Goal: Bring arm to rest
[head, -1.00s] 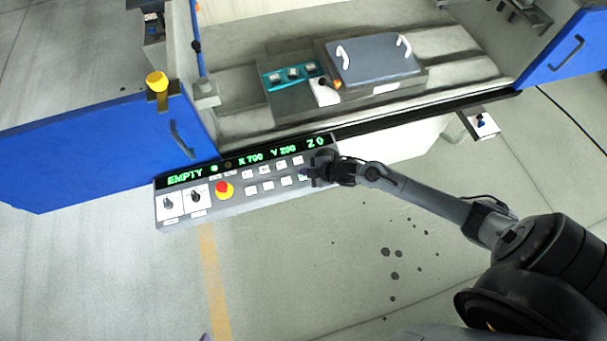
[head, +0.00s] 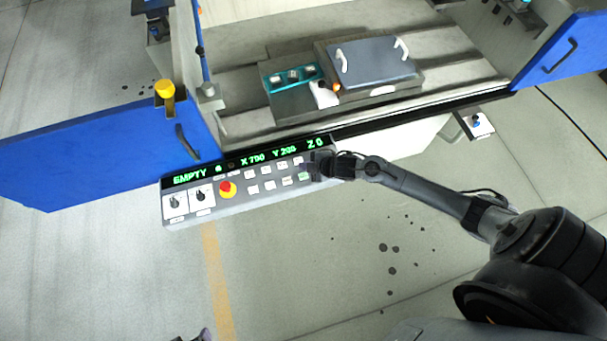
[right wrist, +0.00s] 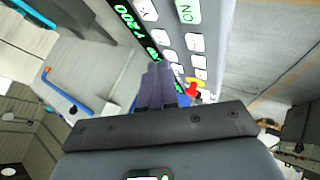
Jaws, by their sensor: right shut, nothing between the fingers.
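My right gripper (head: 311,163) is at the right end of the grey control panel (head: 238,207), over or just in front of its buttons. Its dark fingers are shut together and empty; they also show in the right wrist view (right wrist: 157,78), pointing along the panel. I cannot tell whether they touch it. A green button (head: 304,176) sits beside the fingers; it reads ON in the right wrist view (right wrist: 187,10). A small dark purplish part at the bottom edge of the head view may be my left gripper (head: 205,334); its jaws cannot be made out.
The panel has a green-lettered display (head: 250,160), a red emergency knob (head: 227,188) and two rotary switches. Behind it is the machine bed with a lidded grey box (head: 370,60) and a teal tray (head: 290,76). Blue doors (head: 90,155) stand open at both sides. Floor in front is clear.

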